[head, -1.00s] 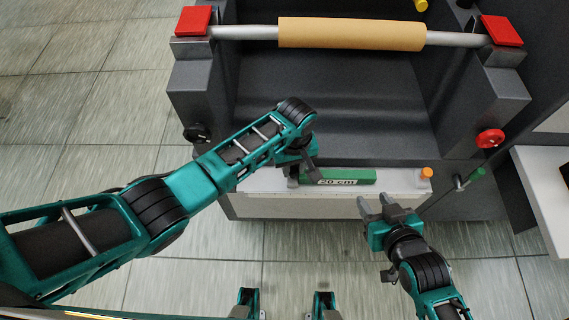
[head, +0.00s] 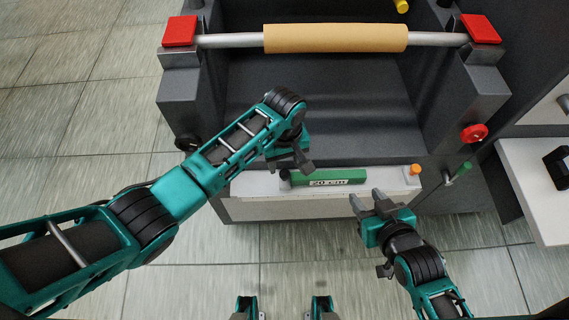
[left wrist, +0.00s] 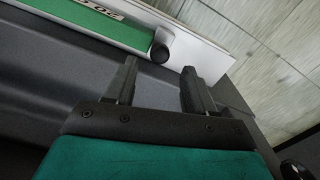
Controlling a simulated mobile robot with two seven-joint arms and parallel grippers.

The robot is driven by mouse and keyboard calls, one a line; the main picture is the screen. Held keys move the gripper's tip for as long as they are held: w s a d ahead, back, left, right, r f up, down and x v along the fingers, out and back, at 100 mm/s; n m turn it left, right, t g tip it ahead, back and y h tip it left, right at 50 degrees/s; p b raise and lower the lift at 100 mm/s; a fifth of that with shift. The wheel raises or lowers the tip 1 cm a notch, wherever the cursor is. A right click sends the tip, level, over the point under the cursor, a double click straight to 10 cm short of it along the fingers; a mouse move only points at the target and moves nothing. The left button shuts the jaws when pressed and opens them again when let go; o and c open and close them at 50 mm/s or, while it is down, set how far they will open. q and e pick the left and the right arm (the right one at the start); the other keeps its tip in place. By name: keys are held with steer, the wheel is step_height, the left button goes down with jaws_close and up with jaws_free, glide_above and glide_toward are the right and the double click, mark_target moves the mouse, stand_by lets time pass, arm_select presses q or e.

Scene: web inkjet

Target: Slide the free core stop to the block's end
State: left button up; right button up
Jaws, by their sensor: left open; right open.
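The green block (head: 330,178), marked 20 cm, lies along the white ledge (head: 300,207) at the front of the machine. A small dark round piece (head: 285,180) sits at the block's left end. It also shows in the left wrist view (left wrist: 160,52) at the end of the block (left wrist: 105,25). It may be the core stop; I cannot tell for sure. My left gripper (head: 290,163) is open and empty above that end, with its fingers apart (left wrist: 158,78) and the dark piece just beyond them. My right gripper (head: 366,197) is open and empty at the ledge's front edge, below the block's right end.
An orange cap (head: 413,170) stands on the ledge's right part. A tan roll (head: 335,38) on a metal shaft spans the machine between red blocks (head: 180,31). Open floor lies in front.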

mark_target(284, 173)
arm_select(q)
step_height(284, 173, up, 9)
steer(key=p, duration=0.1)
steer(key=shift+f, duration=0.2)
stand_by(0.4)
steer(key=s+a+r+m+t, duration=0.2)
steer(key=s+a+m, duration=0.1)
steer(key=s+a, duration=0.65)
steer(key=s+a+r+m+t, duration=0.1)
steer(key=s+a+r+m, duration=0.1)
steer(key=s+a, duration=0.8)
steer(key=w+d+f+m+t+h, duration=0.1)
steer(key=w+f+t+h, duration=0.1)
steer(key=w+f+t, duration=0.5)
steer(key=shift+w+d+f+t, duration=0.3)
steer(key=shift+w+f+t, duration=0.1)
steer(key=shift+w+f, duration=0.4)
stand_by(2.0)
